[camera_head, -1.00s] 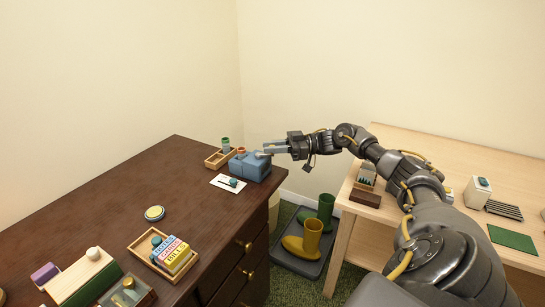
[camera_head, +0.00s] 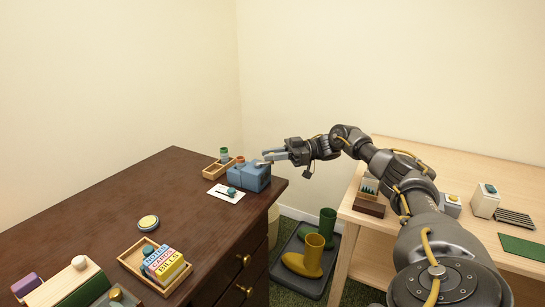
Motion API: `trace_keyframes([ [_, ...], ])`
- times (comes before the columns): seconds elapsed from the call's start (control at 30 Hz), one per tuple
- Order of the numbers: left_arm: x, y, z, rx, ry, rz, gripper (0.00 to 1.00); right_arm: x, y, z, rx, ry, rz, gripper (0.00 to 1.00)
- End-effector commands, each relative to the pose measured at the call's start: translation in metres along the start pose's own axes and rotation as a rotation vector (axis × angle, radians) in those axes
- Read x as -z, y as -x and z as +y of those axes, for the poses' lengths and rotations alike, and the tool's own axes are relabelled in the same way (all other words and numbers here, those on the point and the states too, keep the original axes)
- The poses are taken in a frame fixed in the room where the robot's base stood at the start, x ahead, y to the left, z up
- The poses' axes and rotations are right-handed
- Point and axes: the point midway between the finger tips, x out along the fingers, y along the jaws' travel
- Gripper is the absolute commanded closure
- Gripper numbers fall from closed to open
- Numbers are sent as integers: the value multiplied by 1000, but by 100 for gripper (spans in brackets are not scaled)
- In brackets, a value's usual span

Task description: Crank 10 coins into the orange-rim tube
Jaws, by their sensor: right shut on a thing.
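A blue coin box (camera_head: 248,179) stands near the far right corner of the dark wooden desk. The orange-rim tube (camera_head: 240,160) shows at the box's back left, with only its top visible. A grey crank piece (camera_head: 261,163) shows at the top right of the box. My right gripper (camera_head: 268,157) reaches in from the right at the box's top right edge. It is shut on what looks like the crank handle; the fingers mostly hide it. Coins inside the tube cannot be seen. My left gripper is out of view.
A green-rim tube (camera_head: 224,154) stands in a wooden tray (camera_head: 213,171) behind the box.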

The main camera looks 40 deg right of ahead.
Motion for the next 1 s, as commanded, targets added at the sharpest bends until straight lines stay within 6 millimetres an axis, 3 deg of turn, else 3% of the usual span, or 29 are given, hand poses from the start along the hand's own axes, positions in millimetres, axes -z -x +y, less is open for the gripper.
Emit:
trace_keyframes([
  [0.2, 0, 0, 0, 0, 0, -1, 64, 0, -1, 0, 2, 0, 1, 100],
  [0.23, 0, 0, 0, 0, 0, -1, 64, 0, -1, 0, 2, 0, 1, 80],
  [0.37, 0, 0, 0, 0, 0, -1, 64, 0, -1, 0, 2, 0, 1, 63],
  [0.77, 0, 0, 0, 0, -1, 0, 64, 0, 5, 0, -1, 1, -1, 61],
  [1.0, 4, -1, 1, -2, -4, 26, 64, 1, 39, 1, -2, 2, -1, 61],
])
